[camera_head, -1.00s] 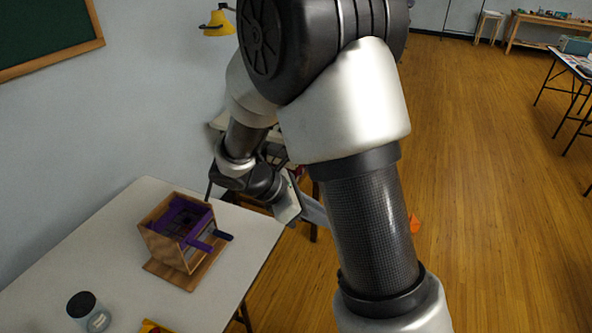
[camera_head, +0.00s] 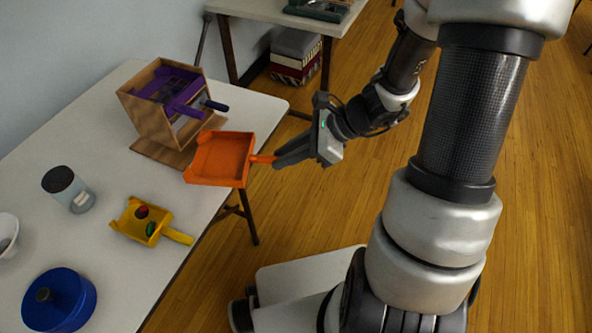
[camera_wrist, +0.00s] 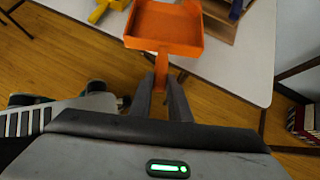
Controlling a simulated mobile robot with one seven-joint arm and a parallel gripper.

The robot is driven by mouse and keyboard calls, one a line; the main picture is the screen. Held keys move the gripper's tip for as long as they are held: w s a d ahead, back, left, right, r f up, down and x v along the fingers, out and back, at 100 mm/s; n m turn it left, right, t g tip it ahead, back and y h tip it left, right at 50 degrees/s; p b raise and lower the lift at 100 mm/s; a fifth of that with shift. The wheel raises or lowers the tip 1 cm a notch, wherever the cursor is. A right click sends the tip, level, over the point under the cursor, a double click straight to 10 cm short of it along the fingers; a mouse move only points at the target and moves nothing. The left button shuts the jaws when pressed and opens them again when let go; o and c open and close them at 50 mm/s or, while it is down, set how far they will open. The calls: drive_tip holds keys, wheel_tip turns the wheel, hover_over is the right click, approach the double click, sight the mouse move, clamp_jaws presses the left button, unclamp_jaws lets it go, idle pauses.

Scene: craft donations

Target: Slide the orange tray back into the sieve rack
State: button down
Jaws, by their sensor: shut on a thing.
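My gripper (camera_head: 277,161) is shut on the handle of the orange tray (camera_head: 219,160). The tray is held roughly level at the table's right edge, just in front of and to the right of the sieve rack (camera_head: 148,116). The rack is a wooden box on a wooden base, with a purple tray (camera_head: 178,98) and a dark handle (camera_head: 215,105) sticking out to the right. In the wrist view the orange tray (camera_wrist: 164,27) is empty, its handle between my fingers (camera_wrist: 160,92). A corner of the rack (camera_wrist: 220,18) shows behind it.
A yellow tray (camera_head: 142,222) with a red and a green piece, a dark-lidded jar (camera_head: 69,189), a blue lidded pot (camera_head: 61,301) and a white bowl (camera_head: 7,235) stand on the white table (camera_head: 100,146). Another table (camera_head: 262,8) stands behind.

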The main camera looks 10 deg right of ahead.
drive_tip(key=w+m+t, duration=0.1)
drive_tip(key=w+f+m+h+b, duration=0.1)
drive_tip(key=w+a+m+t, duration=0.1)
drive_tip(key=w+m, duration=0.1)
drive_tip(key=shift+f+t+b, duration=0.15)
drive_tip(key=shift+t+b, duration=0.15)
idle(0.4)
drive_tip(key=shift+w+a, duration=0.1)
drive_tip(key=shift+w+a, duration=0.25)
drive_tip(key=shift+a, duration=0.05)
idle(0.3)
drive_tip(key=shift+a, duration=0.1)
idle(0.5)
